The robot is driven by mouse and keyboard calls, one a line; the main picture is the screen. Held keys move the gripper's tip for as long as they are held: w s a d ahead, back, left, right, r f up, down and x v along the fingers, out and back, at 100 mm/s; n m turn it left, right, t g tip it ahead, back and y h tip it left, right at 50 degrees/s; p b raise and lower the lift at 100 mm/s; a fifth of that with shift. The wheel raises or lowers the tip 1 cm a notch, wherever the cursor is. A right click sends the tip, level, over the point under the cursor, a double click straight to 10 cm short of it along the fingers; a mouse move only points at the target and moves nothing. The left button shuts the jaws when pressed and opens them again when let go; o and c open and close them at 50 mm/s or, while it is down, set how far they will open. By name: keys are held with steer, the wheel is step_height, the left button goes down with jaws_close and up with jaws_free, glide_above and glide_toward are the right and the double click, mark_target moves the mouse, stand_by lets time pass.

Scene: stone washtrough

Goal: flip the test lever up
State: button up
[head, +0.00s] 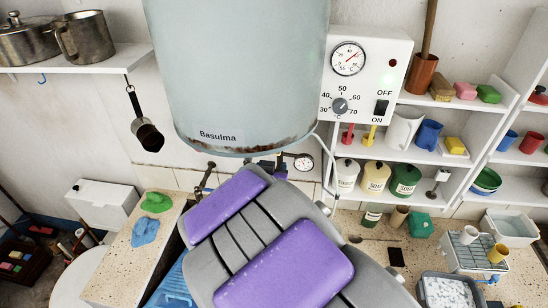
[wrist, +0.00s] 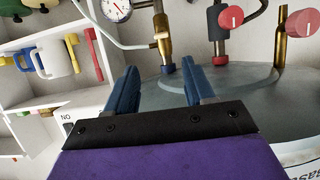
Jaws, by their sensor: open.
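The grey water heater (head: 240,75) marked "Basulma" hangs on the wall; its underside fills the right of the wrist view (wrist: 240,82). A brass valve (wrist: 163,42) with a blue collar stands on a pipe at that underside, joined by a white tube. A small yellowish piece at its top may be the test lever; I cannot make out its tilt. My gripper (wrist: 160,68) is open, blue fingers apart, with the valve seen between and beyond the fingertips. Nothing is held. In the head view my purple and grey arm hides most of the valve area.
Two red-handled taps (wrist: 232,17) are to the valve's right in the wrist view. A round gauge (head: 303,162) sits beside the pipes. The control box (head: 365,75) and shelves of jars (head: 430,157) are to the right. A speckled counter (head: 125,262) lies below.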

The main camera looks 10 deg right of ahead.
steer(key=shift+s+a+r, duration=0.1)
steer(key=shift+s, duration=0.3)
